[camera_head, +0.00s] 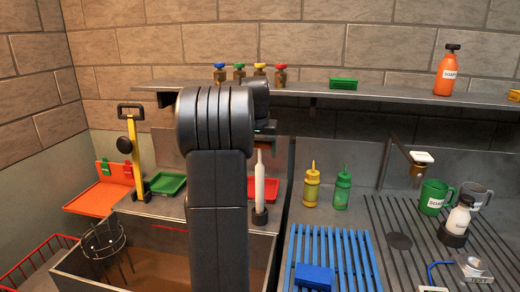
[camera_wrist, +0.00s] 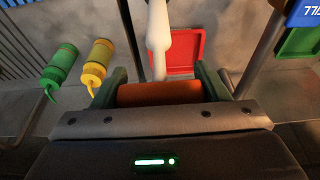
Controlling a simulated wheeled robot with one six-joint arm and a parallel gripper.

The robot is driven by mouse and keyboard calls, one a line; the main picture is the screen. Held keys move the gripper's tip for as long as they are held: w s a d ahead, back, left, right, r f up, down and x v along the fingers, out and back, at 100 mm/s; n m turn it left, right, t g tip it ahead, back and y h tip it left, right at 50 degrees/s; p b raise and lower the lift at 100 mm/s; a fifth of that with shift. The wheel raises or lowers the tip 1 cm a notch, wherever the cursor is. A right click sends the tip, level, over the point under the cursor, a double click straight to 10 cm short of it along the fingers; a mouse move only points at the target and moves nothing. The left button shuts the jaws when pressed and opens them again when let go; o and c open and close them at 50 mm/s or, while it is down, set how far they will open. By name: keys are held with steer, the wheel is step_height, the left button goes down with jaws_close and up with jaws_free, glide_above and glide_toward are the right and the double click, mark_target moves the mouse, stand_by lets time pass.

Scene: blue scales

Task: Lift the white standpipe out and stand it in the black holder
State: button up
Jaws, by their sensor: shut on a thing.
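The white standpipe (camera_head: 259,182) is upright in the head view, its narrow end at the top. Its lower end meets the black holder (camera_head: 259,217); whether it is fully seated, I cannot tell. The standpipe (camera_wrist: 157,38) also shows in the wrist view, its thin neck running down to an orange-brown piece between my fingers. My gripper (camera_wrist: 160,88) is shut at this top end, with one dark green finger on each side of the orange-brown piece. In the head view my arm hides most of the gripper. The holder cannot be made out in the wrist view.
A brown-bottomed sink (camera_head: 140,255) lies left of the holder. A red tray (camera_head: 264,188) is behind the standpipe. Yellow (camera_head: 312,188) and green (camera_head: 342,190) bottles stand to the right, near a blue rack (camera_head: 335,250). A shelf (camera_head: 370,94) runs above along the wall.

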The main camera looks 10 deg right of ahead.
steer(key=shift+f+b, duration=0.35)
steer(key=shift+f, duration=0.45)
steer(key=o, duration=1.7)
steer(key=v, duration=1.3)
steer(key=shift+r+p, duration=0.4)
steer(key=x, duration=1.3)
steer(key=shift+f+b, duration=0.3)
steer(key=shift+b, duration=0.05)
steer(key=shift+r, duration=0.2)
